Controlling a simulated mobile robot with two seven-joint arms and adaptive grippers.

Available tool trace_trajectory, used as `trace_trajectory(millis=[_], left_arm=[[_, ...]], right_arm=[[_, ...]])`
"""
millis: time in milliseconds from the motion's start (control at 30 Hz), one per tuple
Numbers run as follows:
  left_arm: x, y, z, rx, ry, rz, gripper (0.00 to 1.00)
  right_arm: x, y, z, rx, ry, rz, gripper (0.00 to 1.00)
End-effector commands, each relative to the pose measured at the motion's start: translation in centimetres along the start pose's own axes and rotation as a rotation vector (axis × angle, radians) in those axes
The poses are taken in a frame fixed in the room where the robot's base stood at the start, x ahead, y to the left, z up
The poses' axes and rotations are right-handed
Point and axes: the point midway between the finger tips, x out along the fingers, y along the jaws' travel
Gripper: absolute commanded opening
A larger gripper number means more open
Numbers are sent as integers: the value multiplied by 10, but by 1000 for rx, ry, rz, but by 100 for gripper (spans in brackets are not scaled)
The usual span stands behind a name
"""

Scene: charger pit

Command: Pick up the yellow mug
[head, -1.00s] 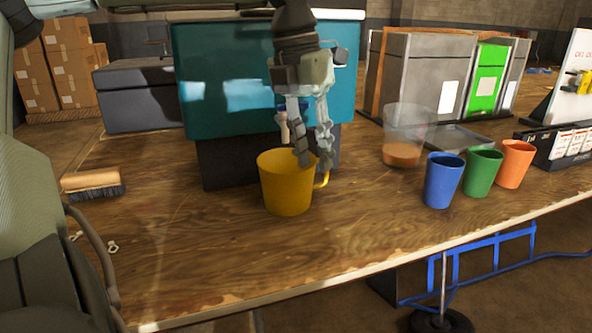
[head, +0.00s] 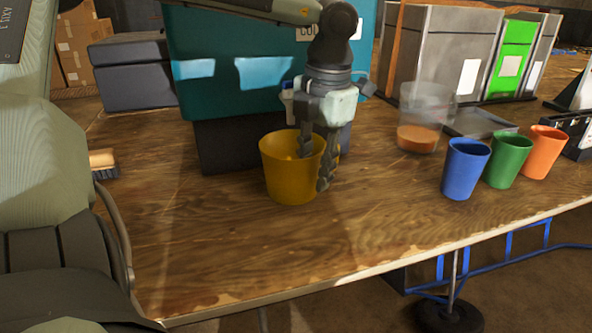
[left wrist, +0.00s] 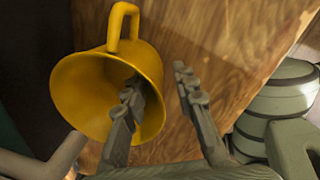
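The yellow mug (head: 286,178) stands upright on the wooden table, near the middle of the head view. In the left wrist view the mug (left wrist: 78,92) shows its open mouth, with its handle (left wrist: 122,20) at the top. In the head view the handle is hidden behind a finger. My left gripper (head: 315,170) points down at the mug's right side, fingers apart. One finger reaches into the mouth and the other is outside, so the wall lies between them. In the left wrist view the gripper (left wrist: 157,80) shows a clear gap outside the wall. My right gripper is not in view.
Blue (head: 465,170), green (head: 508,162) and orange (head: 543,153) cups stand to the right. A clear container (head: 425,115) with orange contents is behind them. A teal and black box (head: 225,145) stands close behind the mug. A brush (head: 104,163) lies left. The table front is clear.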

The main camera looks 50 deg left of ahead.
Motion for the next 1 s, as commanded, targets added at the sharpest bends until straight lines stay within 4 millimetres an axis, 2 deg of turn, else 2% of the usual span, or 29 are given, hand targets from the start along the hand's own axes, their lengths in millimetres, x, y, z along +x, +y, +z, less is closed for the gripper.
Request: trace_trajectory(millis=[233, 433, 467, 1000], left_arm=[[1, 0, 0, 0, -1, 1, 26], [1, 0, 0, -1, -1, 0, 1], [1, 0, 0, -1, -1, 0, 0], [0, 0, 0, -1, -2, 1, 0]], right_arm=[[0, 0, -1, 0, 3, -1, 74], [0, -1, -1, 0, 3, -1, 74], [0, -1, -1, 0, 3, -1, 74], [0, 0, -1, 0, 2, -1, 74]])
